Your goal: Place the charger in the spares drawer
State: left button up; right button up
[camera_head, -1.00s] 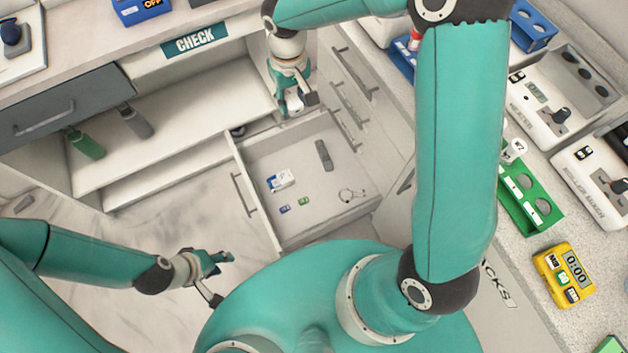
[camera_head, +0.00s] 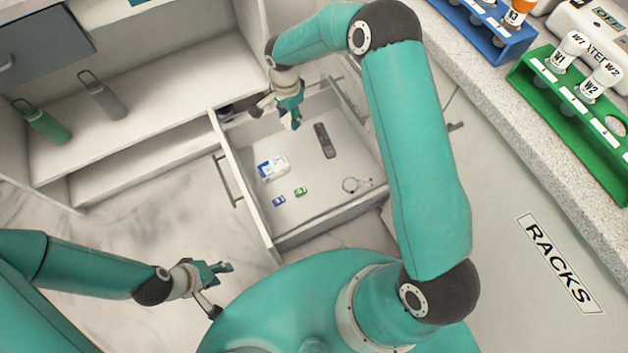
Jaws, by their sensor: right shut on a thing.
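A white drawer (camera_head: 328,208) stands pulled open in the middle of the head view; no label on it is readable. My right gripper (camera_head: 291,118) points down over the back part of this drawer. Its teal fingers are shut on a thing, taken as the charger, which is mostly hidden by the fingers. I cannot tell its height above the drawer floor. My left gripper (camera_head: 224,273) is low at the left, outside the drawer in front of it, with its fingers apart and empty.
The drawer holds a dark remote-like thing (camera_head: 324,140), a white-blue box (camera_head: 272,168), small blue (camera_head: 279,201) and green (camera_head: 301,191) items and a ring-shaped thing (camera_head: 356,185). A green rack (camera_head: 570,130) stands right.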

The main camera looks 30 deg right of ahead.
notch_tip(320, 180, down, 20)
jog(key=w+d+r+m+b, duration=0.1)
jog(key=w+m+b, duration=0.1)
jog(key=m+b, duration=0.65)
jog(key=b, duration=0.5)
send_over(298, 177)
notch_tip(298, 177, down, 16)
jog(key=shift+r, duration=0.15)
jog(key=shift+f+b, duration=0.75)
jog(key=shift+f, duration=1.6)
pick_arm(q)
notch_tip(298, 177, down, 18)
jog(key=shift+r, duration=0.25)
pick_arm(e)
jog(key=shift+f, duration=0.1)
pick_arm(q)
jog(key=shift+f, duration=0.1)
pick_arm(e)
jog(key=o, duration=1.1)
